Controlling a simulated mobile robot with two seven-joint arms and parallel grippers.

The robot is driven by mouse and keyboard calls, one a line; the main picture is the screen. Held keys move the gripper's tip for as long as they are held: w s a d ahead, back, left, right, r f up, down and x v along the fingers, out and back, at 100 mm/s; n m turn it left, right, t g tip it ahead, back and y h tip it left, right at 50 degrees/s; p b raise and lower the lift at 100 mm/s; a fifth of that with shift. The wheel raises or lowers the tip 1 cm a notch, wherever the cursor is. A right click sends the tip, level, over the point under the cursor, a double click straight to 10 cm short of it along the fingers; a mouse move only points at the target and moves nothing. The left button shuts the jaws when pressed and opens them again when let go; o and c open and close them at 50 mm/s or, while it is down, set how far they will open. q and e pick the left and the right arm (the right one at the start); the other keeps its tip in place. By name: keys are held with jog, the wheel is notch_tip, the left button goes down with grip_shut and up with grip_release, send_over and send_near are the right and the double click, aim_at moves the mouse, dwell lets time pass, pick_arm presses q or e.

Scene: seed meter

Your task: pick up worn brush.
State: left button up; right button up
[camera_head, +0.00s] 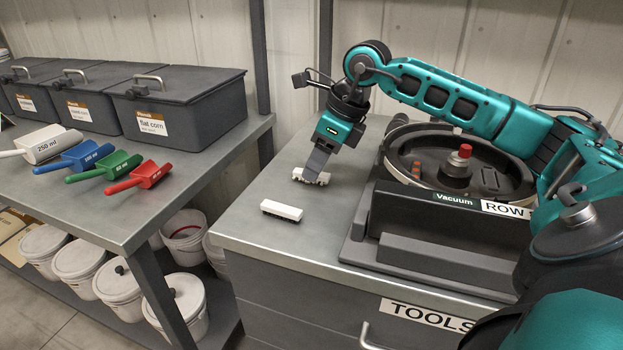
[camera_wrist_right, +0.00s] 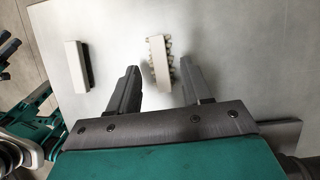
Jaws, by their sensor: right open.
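A white brush block with ragged, splayed bristles, the worn brush (camera_wrist_right: 159,62), lies on the grey cabinet top. In the head view the worn brush (camera_head: 325,178) is partly hidden by my right gripper (camera_head: 313,168), which points down at it. In the right wrist view the open jaws of my right gripper (camera_wrist_right: 162,82) stand either side of the worn brush, with a gap on each side. A second brush (camera_head: 281,210), white with neat dark bristles, lies nearer the front edge; it also shows in the right wrist view (camera_wrist_right: 76,67).
The seed meter (camera_head: 430,235), with a dark base and round housing, stands right of the brushes. A bench at left (camera_head: 215,150) holds dark lidded boxes (camera_head: 180,100) and several coloured scoops (camera_head: 136,177). Cabinet top around the brushes is clear.

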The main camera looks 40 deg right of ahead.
jog(key=shift+x, duration=1)
jog(key=shift+d+r, duration=0.1)
grip_shut()
